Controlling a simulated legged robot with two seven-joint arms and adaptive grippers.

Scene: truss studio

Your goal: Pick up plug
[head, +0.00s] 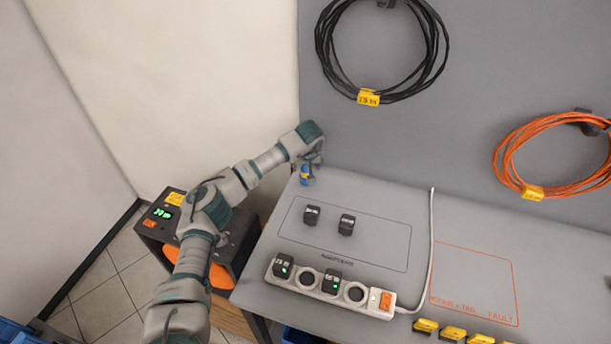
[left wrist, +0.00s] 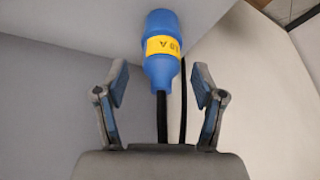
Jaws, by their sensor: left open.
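A blue plug with a yellow label (left wrist: 161,50) shows in the left wrist view, with a black cable running from its narrow end towards my gripper's palm. It lies beyond the fingertips of my left gripper (left wrist: 160,88), roughly centred between them, and neither finger touches it. In the head view the blue plug (head: 304,176) is small, at the bench's back left corner, just below my left gripper (head: 311,164). The gripper is open and partly hidden by its own wrist. My right gripper does not show.
The grey bench (head: 380,190) holds two black adapters (head: 346,224) in an outlined area and a white power strip (head: 330,285) in front. A grey panel (head: 450,80) with a black cable coil (head: 320,45) and an orange coil (head: 505,160) stands behind. A black-and-orange heater-like box (head: 165,225) stands left.

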